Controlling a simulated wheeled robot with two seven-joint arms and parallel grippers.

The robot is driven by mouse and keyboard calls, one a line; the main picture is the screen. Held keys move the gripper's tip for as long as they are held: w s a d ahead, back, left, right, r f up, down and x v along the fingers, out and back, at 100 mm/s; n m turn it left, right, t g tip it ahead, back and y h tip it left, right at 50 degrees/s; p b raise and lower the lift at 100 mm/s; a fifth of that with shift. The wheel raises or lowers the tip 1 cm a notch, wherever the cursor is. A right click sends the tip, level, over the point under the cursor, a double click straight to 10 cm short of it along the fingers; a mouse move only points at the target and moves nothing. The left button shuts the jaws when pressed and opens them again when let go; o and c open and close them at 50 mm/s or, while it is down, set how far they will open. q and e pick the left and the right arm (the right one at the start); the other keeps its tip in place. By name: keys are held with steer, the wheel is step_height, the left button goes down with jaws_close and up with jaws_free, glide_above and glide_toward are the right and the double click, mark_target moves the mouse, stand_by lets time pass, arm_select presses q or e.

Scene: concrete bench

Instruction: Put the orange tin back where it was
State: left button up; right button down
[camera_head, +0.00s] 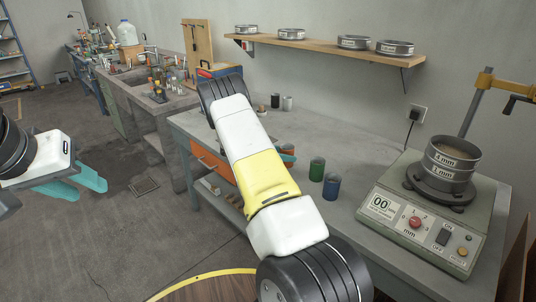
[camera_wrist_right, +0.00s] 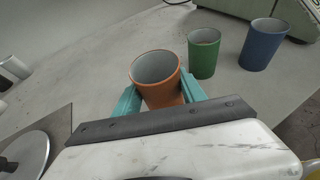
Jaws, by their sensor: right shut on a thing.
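The orange tin (camera_wrist_right: 160,84) is upright or nearly so, open end up, between the teal fingers of my right gripper (camera_wrist_right: 160,98) in the right wrist view. The gripper is shut on it. I cannot tell whether its base touches the bench. In the head view my right arm hides most of the tin, with the right fingertips (camera_head: 288,152) showing just past the arm. A green tin (camera_wrist_right: 204,54) and a blue tin (camera_wrist_right: 263,46) stand to the right of it; the head view shows the green tin (camera_head: 317,169) and blue tin (camera_head: 332,187) too. My left gripper (camera_head: 82,184) is open and empty over the floor.
A sieve shaker (camera_head: 400,220) with stacked sieves (camera_head: 451,160) fills the bench's right end. A dark tin (camera_head: 275,101) and a pale tin (camera_head: 287,103) stand at the back. A wall shelf (camera_head: 330,48) holds several sieves. Bare bench top lies behind the coloured tins.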

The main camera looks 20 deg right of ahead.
steer(key=shift+f, duration=1.55)
steer(key=shift+f, duration=0.1)
steer(key=c, duration=0.7)
jaws_free()
steer(key=shift+o, duration=0.2)
